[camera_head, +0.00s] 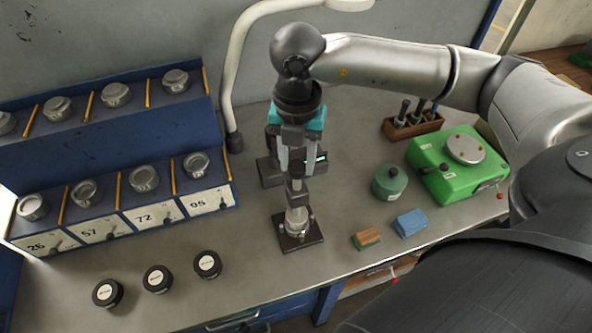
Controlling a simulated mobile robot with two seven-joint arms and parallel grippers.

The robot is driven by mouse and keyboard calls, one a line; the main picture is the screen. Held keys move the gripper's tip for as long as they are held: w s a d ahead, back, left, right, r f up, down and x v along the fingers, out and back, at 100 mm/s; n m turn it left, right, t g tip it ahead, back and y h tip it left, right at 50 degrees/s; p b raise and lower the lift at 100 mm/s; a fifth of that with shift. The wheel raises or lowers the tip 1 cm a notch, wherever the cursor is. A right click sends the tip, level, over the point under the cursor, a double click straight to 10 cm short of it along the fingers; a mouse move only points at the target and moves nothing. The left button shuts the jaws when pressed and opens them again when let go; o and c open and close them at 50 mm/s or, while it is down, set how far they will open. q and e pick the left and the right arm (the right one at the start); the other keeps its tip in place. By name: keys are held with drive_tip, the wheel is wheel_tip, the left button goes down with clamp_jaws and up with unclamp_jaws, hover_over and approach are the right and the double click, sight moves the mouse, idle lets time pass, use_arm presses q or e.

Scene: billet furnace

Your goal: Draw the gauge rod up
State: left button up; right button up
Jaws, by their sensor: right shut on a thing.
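My right gripper (296,170) reaches in from the right and points straight down over the bench. Its fingers are shut on the top of the gauge rod (296,187), a slim grey piece; the fingers hide part of it. Below the rod is a metal holder (297,218) on a dark square base plate (298,238). The rod looks upright and in line with the holder; I cannot tell how far it sits inside. A dark instrument (271,174) with a small green display stands just behind, partly covered by the gripper. My left gripper is not in view.
A blue rack (120,215) with numbered bays and metal pots stands at left. Several black round pucks (157,278) lie in front. At right are a green machine (455,165), a green lidded pot (390,183), a blue block (410,222), a brush (366,238) and a wooden tool holder (412,126).

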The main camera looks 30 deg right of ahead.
drive_tip(key=shift+r+p, duration=1.8)
drive_tip(key=shift+r, duration=1.05)
drive_tip(key=o, duration=1.1)
drive_tip(key=shift+f, duration=0.15)
wheel_tip(320, 180, up, 6)
drive_tip(key=p, duration=0.2)
drive_tip(key=shift+p, duration=0.4)
